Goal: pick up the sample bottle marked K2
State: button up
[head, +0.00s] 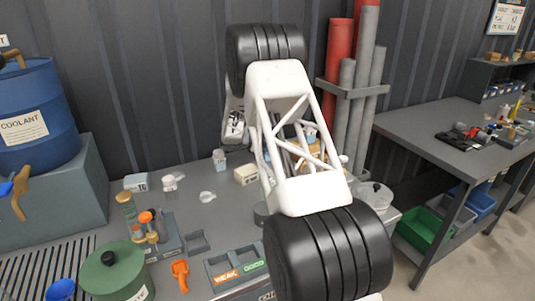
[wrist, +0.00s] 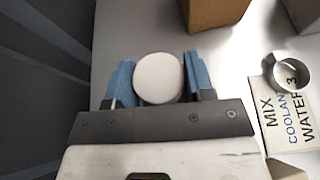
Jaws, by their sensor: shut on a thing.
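In the wrist view my gripper (wrist: 158,82) has its blue-padded fingers closed on both sides of a thing with a round white top (wrist: 158,78). Only this top shows, seen from above; its sides are hidden and no K2 mark is readable, so I cannot tell which bottle it is. In the head view my white and black arm covers the middle of the bench, and I cannot make out the gripper behind it. A small pale container (head: 219,160) stands at the back of the bench, left of my arm; its mark is too small to read.
A brown block (wrist: 213,10) and a metal ring (wrist: 292,72) by a coolant-water mixing card (wrist: 290,115) are near my gripper. In the head view a green lidded pot (head: 115,275), an orange object (head: 180,274) and a WEAK/GOOD tray (head: 236,268) stand in front.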

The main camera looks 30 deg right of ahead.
jog(key=shift+r, duration=0.2)
jog(key=shift+r, duration=0.55)
notch_tip(320, 180, up, 2)
jog(key=shift+r, duration=0.1)
jog(key=s+a, duration=0.2)
jog(key=s, duration=0.5)
jog(key=s+a+r, duration=0.1)
jog(key=s+a, duration=0.2)
jog(key=s, duration=0.5)
jog(key=shift+r, duration=0.15)
